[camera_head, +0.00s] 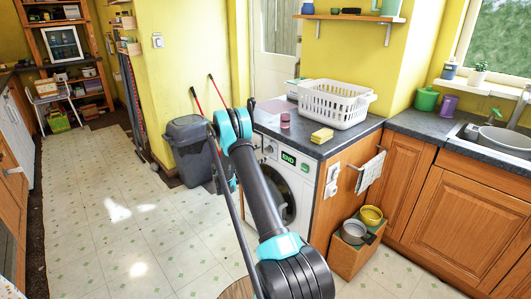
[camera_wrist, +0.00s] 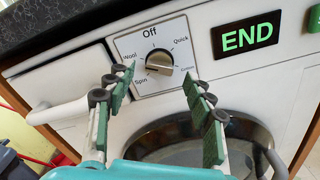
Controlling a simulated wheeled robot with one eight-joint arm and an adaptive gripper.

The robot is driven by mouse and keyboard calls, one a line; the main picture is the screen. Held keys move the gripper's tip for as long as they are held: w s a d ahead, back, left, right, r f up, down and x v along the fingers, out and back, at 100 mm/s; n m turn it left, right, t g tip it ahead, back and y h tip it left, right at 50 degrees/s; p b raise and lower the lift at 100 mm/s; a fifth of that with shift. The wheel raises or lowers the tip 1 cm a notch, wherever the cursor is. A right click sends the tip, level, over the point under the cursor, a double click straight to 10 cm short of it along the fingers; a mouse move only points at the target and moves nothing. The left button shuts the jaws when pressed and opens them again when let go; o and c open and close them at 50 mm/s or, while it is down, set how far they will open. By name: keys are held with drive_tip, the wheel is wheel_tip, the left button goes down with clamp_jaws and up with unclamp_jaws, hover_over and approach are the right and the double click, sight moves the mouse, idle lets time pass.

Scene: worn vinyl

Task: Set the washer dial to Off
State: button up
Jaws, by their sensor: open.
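The washer (camera_head: 306,168) stands under the dark counter in the head view. Its dial (camera_wrist: 160,62) shows in the wrist view on a pale panel marked Off at the top, Quick, Wool and Spin, with a blurred label at the right. The dial's bar lies nearly level, slightly tilted, away from Off; which end is the pointer is hard to tell. My gripper (camera_wrist: 158,72) is open, its green-padded fingers on either side of the dial's lower part, with gaps to it. Nothing is held. My arm hides the gripper in the head view.
A green END display (camera_wrist: 246,36) is right of the dial, and a drawer handle (camera_wrist: 62,110) is left. The round door (camera_wrist: 190,145) is below. A white basket (camera_head: 335,103) and yellow sponges (camera_head: 321,136) sit on the counter. A grey bin (camera_head: 188,150) stands left.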

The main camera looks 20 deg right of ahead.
sight(267, 151)
drive_tip(key=shift+x, duration=1.95)
drive_tip(key=shift+c, duration=0.2)
drive_tip(key=c, duration=1.1)
drive_tip(key=shift+m, duration=0.4)
drive_tip(key=m, duration=0.5)
drive_tip(key=shift+s+f+m, duration=0.1)
drive_tip(key=shift+m, duration=0.2)
drive_tip(key=m, duration=0.5)
drive_tip(key=shift+f, duration=0.1)
drive_tip(key=shift+m, duration=0.3)
